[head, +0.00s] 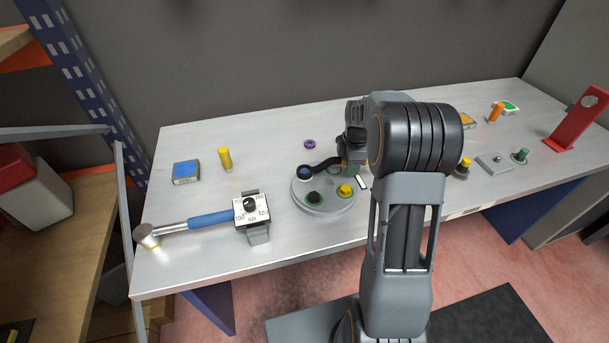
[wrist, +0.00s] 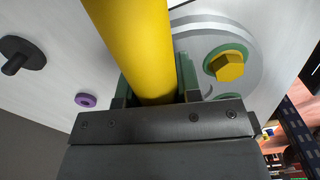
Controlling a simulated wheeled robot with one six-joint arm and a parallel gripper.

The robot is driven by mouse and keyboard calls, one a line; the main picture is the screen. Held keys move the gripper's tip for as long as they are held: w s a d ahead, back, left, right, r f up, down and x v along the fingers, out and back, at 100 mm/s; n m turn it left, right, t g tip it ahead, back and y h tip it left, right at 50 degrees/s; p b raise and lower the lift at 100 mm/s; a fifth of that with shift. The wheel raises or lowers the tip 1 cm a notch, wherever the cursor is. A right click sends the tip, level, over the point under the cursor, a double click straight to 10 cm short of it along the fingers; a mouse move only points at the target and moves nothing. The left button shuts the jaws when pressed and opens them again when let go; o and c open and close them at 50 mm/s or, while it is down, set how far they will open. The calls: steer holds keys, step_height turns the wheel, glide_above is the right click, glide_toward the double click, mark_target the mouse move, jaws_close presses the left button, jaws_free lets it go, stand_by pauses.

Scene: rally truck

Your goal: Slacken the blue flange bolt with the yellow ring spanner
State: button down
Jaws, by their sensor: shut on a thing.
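The round grey flange (head: 323,203) lies on the bench and also shows in the wrist view (wrist: 205,27). A dark cranked spanner (head: 325,165) reaches left from my gripper (head: 352,165), and its ring end appears to sit around the blue bolt (head: 304,173) on the flange's far left. In the wrist view my gripper (wrist: 155,98) is shut on the spanner's thick yellow handle (wrist: 138,45). A yellow bolt (head: 345,190) with a green collar, also in the wrist view (wrist: 229,67), and a dark green bolt (head: 314,197) stand on the flange. The blue bolt is hidden in the wrist view.
A torque wrench with a blue grip (head: 210,218) and a dial block (head: 251,211) lie to the left. A yellow cylinder (head: 225,159), a blue-topped box (head: 186,173) and a purple ring (head: 310,144) are farther back. A red stand (head: 580,120) is at far right.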

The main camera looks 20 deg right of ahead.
steer(key=shift+w+d+n+p, duration=0.1)
steer(key=shift+w+n+p, duration=0.35)
steer(key=shift+w+n, duration=0.5)
stand_by(0.6)
steer(key=shift+w+n+p, duration=0.65)
steer(key=shift+w+n, duration=0.5)
steer(key=shift+w, duration=0.45)
stand_by(0.5)
steer(key=shift+s+m, duration=0.6)
stand_by(0.3)
steer(key=c, duration=1.3)
jaws_free()
steer(key=shift+c, duration=0.2)
jaws_close()
steer(key=shift+s+b, duration=0.25)
steer(key=shift+b, duration=0.15)
steer(key=shift+r+p, duration=0.55)
